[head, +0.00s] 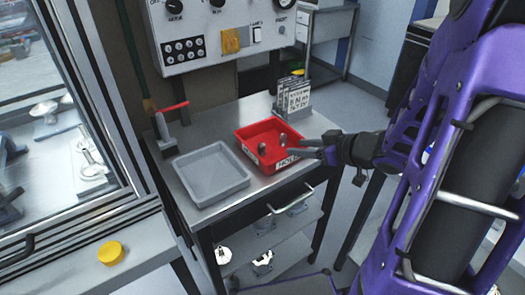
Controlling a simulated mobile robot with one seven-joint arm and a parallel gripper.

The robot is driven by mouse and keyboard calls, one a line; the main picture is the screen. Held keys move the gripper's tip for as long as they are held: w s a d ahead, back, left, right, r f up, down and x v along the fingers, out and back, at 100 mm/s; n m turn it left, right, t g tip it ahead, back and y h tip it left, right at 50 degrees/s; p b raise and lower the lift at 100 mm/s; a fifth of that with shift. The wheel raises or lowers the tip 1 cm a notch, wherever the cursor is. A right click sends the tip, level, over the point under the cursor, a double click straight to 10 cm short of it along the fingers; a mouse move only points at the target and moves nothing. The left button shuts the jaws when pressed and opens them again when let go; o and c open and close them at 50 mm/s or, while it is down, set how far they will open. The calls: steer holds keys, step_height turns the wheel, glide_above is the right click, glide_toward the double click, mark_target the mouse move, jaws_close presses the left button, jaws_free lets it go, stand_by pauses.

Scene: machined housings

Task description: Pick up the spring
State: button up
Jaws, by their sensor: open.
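A red tray (244,147) with a white label on its front stands on the right part of the metal bench. Two small grey metallic parts lie in it, a left part (262,149) and a right part (283,139). They are too small to tell which is the spring. My gripper (304,148) comes in from the right, its two dark fingers apart and pointing left at the tray's right edge. It looks empty. Its exact height over the rim is hard to judge.
An empty grey tray (211,173) sits left of the red one on the bench (216,121). A red-handled clamp (166,130) stands at the bench's back left, and a card holder (292,98) at the back right. A control panel (226,34) hangs behind. A glazed machine enclosure is at left.

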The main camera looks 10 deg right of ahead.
steer(key=b, duration=0.2)
glide_toward(259, 145)
steer(key=shift+x, duration=1)
steer(key=shift+b+x, duration=0.8)
steer(key=shift+x, duration=1.9)
steer(key=shift+s, duration=0.1)
steer(key=shift+c, duration=0.3)
jaws_close()
